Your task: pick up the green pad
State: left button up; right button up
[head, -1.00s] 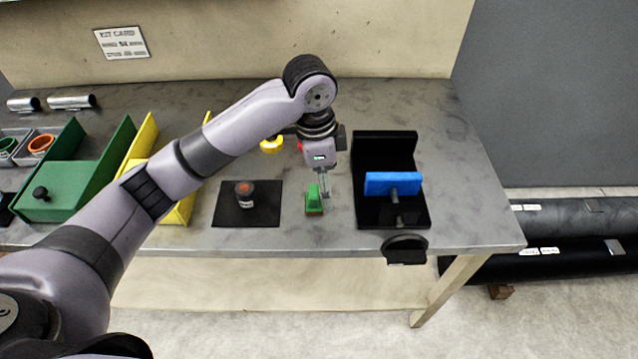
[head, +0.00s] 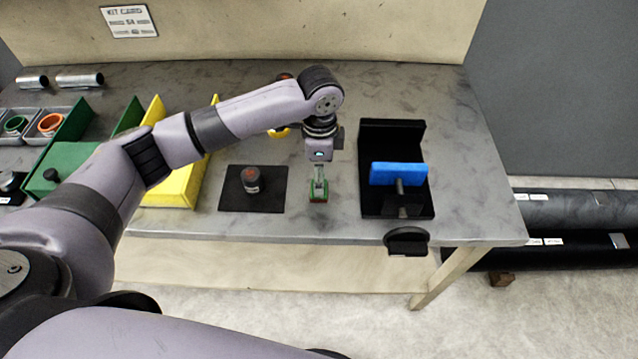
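The green pad (head: 312,196) is a small green block with a reddish lower edge, on the grey bench between the black mat and the black fixture. My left gripper (head: 319,190) points down at it, and its grey fingers overlap the pad in the picture. The fingers hide part of the pad. I cannot tell whether they are open around it or shut on it. The pad appears to be at bench level. My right gripper is not in view.
A black fixture (head: 377,140) with a blue block (head: 398,174) stands to the right. A dark knob-like part sits on the black mat (head: 232,203) to the left. Yellow (head: 170,192) and green bins (head: 75,155) stand farther left. Bare bench lies around the pad.

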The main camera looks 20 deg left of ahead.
pick_arm(q)
jog(key=shift+f+p, duration=0.35)
jog(key=shift+f, duration=0.25)
notch_tip(320, 180, down, 4)
jog(key=shift+a+r+p, duration=0.1)
jog(key=shift+r+p, duration=0.1)
jog(key=shift+p, duration=0.4)
jog(key=shift+w+f, duration=0.1)
jog(key=shift+f, duration=0.25)
jog(key=shift+c, duration=0.2)
jog(key=c, duration=1.3)
